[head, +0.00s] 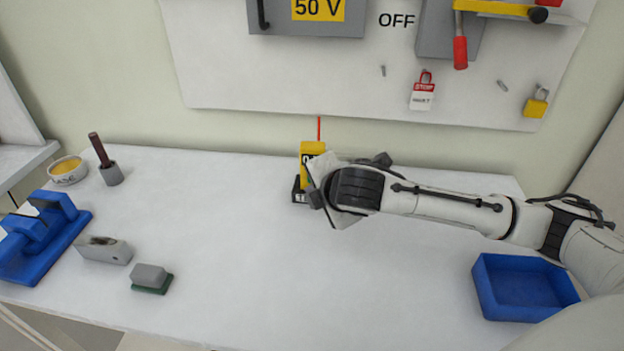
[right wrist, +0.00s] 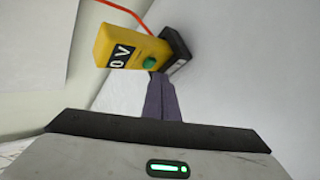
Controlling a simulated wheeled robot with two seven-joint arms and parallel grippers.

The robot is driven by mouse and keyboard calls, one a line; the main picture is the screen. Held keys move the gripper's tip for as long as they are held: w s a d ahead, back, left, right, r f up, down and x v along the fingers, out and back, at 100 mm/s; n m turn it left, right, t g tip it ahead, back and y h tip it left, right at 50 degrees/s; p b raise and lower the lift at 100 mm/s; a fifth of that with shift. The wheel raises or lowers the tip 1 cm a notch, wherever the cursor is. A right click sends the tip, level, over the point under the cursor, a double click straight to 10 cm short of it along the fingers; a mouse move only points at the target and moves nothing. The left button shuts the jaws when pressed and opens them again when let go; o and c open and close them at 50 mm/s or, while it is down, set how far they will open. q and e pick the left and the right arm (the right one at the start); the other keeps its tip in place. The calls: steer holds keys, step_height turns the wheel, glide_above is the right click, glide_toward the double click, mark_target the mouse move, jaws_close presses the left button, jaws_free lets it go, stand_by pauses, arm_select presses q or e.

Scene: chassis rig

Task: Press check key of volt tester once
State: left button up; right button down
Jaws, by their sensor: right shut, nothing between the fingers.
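The volt tester (head: 309,151) is a yellow box on a dark base, standing near the back of the table, with a red lead rising from it. My right arm partly hides it in the head view. In the right wrist view the volt tester (right wrist: 128,46) shows a black and white label and a round green key (right wrist: 149,63). My right gripper (right wrist: 158,76) is shut and empty, its fingertips just below the green key. I cannot tell whether they touch it. My left gripper is in neither view.
A blue bin (head: 526,290) stands at the right front. A blue clamp-like fixture (head: 42,240), a grey block (head: 104,249), a grey-green block (head: 151,278), a brush-like tool (head: 104,160) and a yellow-filled dish (head: 68,170) sit at left. The table's middle is clear. A panel with padlocks (head: 536,103) hangs behind.

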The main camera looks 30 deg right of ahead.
steer(key=shift+s+a+p, duration=0.45)
steer(key=shift+s+a, duration=0.15)
steer(key=shift+s, duration=0.35)
steer(key=shift+s+a+p, duration=0.45)
steer(key=shift+s+a, duration=0.15)
steer(key=shift+s, duration=0.3)
steer(key=shift+s+a, duration=0.15)
steer(key=shift+s, duration=0.1)
